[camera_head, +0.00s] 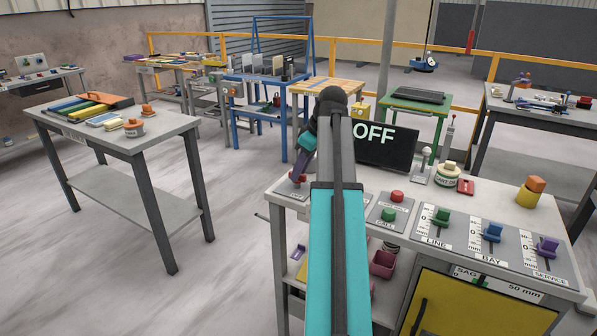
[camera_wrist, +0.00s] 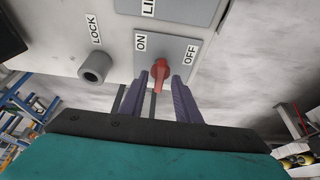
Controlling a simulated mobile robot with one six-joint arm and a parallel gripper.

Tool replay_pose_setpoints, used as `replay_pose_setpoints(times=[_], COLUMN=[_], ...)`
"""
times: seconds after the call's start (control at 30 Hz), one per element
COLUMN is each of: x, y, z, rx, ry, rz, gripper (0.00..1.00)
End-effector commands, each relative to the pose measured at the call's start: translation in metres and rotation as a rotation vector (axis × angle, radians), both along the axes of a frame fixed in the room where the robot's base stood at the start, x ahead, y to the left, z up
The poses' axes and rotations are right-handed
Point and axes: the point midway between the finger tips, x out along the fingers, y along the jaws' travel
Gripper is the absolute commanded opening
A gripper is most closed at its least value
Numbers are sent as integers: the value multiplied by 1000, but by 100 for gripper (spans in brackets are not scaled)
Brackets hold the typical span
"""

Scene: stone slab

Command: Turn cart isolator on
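The isolator is a red knob (camera_wrist: 160,72) on a grey plate (camera_wrist: 178,50) marked ON at left and OFF at right in the wrist view. My gripper (camera_wrist: 158,82) is open, with one purple finger on each side of the knob's near end. Whether the fingers touch the knob is unclear. In the head view my gripper (camera_head: 301,165) reaches down to the red knob (camera_head: 298,178) at the left end of the bench (camera_head: 468,190). I cannot tell exactly which label the knob points to. A black screen (camera_head: 400,152) behind reads OFF.
A grey cylinder (camera_wrist: 95,67) marked LOCK stands left of the knob plate. The bench also holds a red button (camera_head: 397,196) and green (camera_head: 441,216), blue (camera_head: 491,231) and purple (camera_head: 547,245) levers. A side table (camera_head: 165,127) stands at left, with open floor between.

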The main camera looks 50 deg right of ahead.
Motion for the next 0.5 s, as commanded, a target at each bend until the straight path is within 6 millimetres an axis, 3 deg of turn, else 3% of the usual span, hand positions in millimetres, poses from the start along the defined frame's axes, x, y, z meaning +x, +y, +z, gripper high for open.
replay_pose_setpoints(times=[0.37, 0.5], x=[2, 2], y=[1, 1], z=[-4, -4], rx=[0, 0], ry=[0, 0], rz=[1, 1], gripper=[30, 11])
